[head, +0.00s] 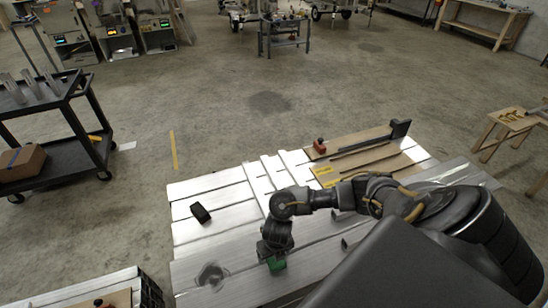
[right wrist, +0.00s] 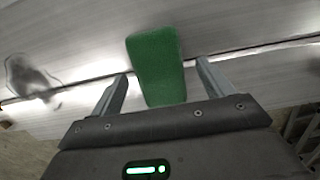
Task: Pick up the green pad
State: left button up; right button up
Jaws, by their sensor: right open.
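The green pad (right wrist: 157,62) lies on the aluminium planks in the right wrist view, its near end between the two fingers. My right gripper (right wrist: 161,75) is open around the near part of the pad, with gaps to both fingers. In the head view my right gripper (head: 272,258) points down over the pad and hides some of it. My left gripper is not seen.
The aluminium planks (head: 205,232) form the work surface. A black block (head: 201,213) lies at its left. A dark cart (head: 92,150) stands left, across open floor.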

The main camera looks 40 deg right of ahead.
jog(key=c, duration=1.1)
jog(key=shift+r, duration=0.5)
jog(key=shift+w+a+r+b, duration=0.25)
jog(key=shift+w+a+r, duration=0.15)
jog(key=shift+w+r, duration=1.75)
jog(key=shift+w+a+r+b, duration=0.25)
jog(key=shift+w+a+r, duration=0.1)
jog(key=shift+w+r, duration=1.8)
jog(key=shift+w+a+r+b, duration=0.25)
jog(key=shift+w+a+r, duration=0.15)
jog(key=shift+w+r, duration=1.75)
jog(key=shift+w+f, duration=0.45)
